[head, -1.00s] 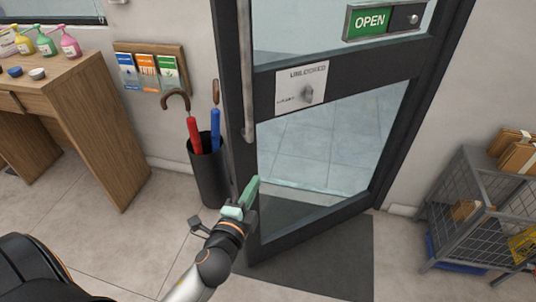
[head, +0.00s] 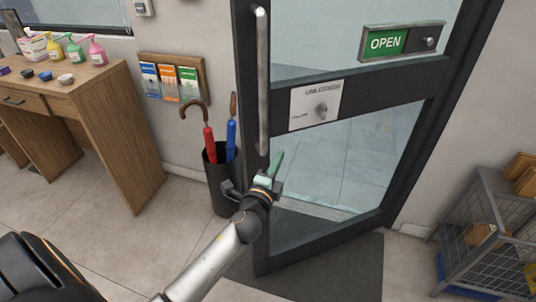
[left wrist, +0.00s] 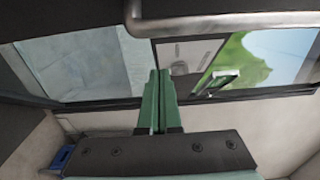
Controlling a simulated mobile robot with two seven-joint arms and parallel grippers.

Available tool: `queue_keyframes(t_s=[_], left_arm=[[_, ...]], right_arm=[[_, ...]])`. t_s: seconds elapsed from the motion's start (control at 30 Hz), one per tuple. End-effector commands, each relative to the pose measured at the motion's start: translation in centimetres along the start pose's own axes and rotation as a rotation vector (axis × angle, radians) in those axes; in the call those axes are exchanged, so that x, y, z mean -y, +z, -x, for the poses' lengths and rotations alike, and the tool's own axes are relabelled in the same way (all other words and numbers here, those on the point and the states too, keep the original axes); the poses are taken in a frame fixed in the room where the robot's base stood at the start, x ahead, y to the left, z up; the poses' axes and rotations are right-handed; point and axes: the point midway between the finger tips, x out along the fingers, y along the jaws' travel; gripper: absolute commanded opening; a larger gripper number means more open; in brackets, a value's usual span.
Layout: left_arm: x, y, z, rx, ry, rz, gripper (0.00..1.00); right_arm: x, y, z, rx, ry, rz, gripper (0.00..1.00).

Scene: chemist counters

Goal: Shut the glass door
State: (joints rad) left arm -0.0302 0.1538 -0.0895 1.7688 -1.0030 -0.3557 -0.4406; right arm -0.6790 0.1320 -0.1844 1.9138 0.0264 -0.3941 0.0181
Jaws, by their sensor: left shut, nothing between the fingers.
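The glass door (head: 345,165) has a dark frame and stands ajar, swung into the room at an angle to the wall. A long vertical metal handle (head: 263,85) runs along its left, free edge; it also crosses the top of the left wrist view (left wrist: 215,22). My left gripper (head: 277,162) is shut and empty, in front of the lower glass near the free edge and just below the handle. Its green fingers (left wrist: 157,100) are together in the left wrist view. I cannot tell whether they touch the door. My right gripper is not in view.
An umbrella stand (head: 222,185) with a red and a blue umbrella is left of the door edge. A wooden counter (head: 120,120) stands further left. A wire cage cart (head: 485,235) is at the right. A dark mat (head: 340,265) lies under the door.

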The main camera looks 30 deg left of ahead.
Motion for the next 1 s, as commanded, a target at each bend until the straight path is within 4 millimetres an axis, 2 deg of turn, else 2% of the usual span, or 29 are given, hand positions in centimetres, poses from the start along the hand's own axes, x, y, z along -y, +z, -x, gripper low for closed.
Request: queue_keyframes(t_s=[0.03,0.2,0.77,1.0], left_arm=[[0.0,1.0,-0.1,0.003,0.004,-0.006,0.0],[-0.1,2.6,-0.4,0.002,0.004,-0.001,0.0],[-0.1,3.3,-0.7,-0.003,0.003,-0.003,0.0],[-0.1,5.7,-2.4,-0.029,0.001,-0.007,0.0]], right_arm=[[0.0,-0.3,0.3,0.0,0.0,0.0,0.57],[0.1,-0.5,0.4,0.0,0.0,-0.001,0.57],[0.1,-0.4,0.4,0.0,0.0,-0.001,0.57],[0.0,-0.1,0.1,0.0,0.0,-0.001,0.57]])
